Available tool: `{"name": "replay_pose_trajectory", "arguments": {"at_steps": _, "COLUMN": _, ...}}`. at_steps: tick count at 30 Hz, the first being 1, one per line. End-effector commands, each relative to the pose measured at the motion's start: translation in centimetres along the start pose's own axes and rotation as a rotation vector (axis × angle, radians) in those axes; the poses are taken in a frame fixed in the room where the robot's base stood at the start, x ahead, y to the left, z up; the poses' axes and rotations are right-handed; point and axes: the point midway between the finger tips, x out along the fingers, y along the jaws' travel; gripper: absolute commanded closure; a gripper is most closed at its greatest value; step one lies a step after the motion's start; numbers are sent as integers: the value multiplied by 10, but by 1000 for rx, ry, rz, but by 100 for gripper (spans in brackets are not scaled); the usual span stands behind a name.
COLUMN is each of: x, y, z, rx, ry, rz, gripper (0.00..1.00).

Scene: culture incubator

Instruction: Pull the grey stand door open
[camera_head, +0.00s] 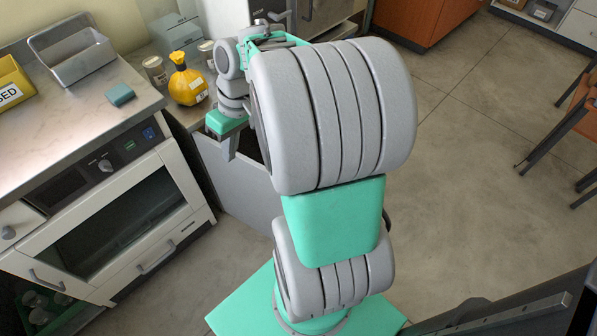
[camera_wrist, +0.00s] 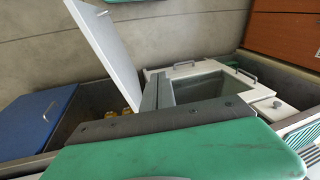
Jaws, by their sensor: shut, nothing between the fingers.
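The grey stand door (camera_head: 238,190) stands swung out from the stand under the side counter, right of the white oven-like unit. A pale panel that looks like this door (camera_wrist: 108,45) rises at an angle in the wrist view, with a dark open space beside it. My gripper (camera_head: 227,152) is shut and empty at the door's upper edge; I cannot tell whether it touches. Its dark fingers also show in the wrist view (camera_wrist: 152,100), near the panel's lower end.
A yellow flask (camera_head: 187,82) and white-lidded jars (camera_head: 155,70) stand on the side counter, close behind my gripper. The white unit (camera_head: 120,225) is at left. A blue panel (camera_wrist: 35,120) and a white windowed appliance (camera_wrist: 205,85) flank the wrist view. Open floor (camera_head: 480,170) lies at right.

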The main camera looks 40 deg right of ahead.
Motion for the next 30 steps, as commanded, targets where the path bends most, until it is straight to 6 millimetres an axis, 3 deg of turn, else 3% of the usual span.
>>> {"name": "replay_pose_trajectory", "arguments": {"at_steps": 1, "x": 7, "y": 49, "z": 0, "rx": 4, "ry": 9, "rz": -63, "gripper": 100}}
{"name": "replay_pose_trajectory", "arguments": {"at_steps": 4, "x": 12, "y": 132, "z": 19, "rx": -62, "ry": 71, "rz": -173, "gripper": 100}}
{"name": "replay_pose_trajectory", "arguments": {"at_steps": 6, "x": 18, "y": 180, "z": 46, "rx": -109, "ry": 127, "rz": -227, "gripper": 100}}
{"name": "replay_pose_trajectory", "arguments": {"at_steps": 10, "x": 27, "y": 233, "z": 96, "rx": -183, "ry": 216, "rz": -275, "gripper": 100}}
{"name": "replay_pose_trajectory", "arguments": {"at_steps": 12, "x": 30, "y": 245, "z": 112, "rx": -207, "ry": 242, "rz": -284, "gripper": 100}}
{"name": "replay_pose_trajectory", "arguments": {"at_steps": 15, "x": 35, "y": 249, "z": 118, "rx": -222, "ry": 255, "rz": -288, "gripper": 100}}
{"name": "replay_pose_trajectory", "arguments": {"at_steps": 19, "x": 53, "y": 243, "z": 114, "rx": -224, "ry": 254, "rz": -289, "gripper": 100}}
{"name": "replay_pose_trajectory", "arguments": {"at_steps": 30, "x": 126, "y": 218, "z": 96, "rx": -221, "ry": 253, "rz": -289, "gripper": 100}}
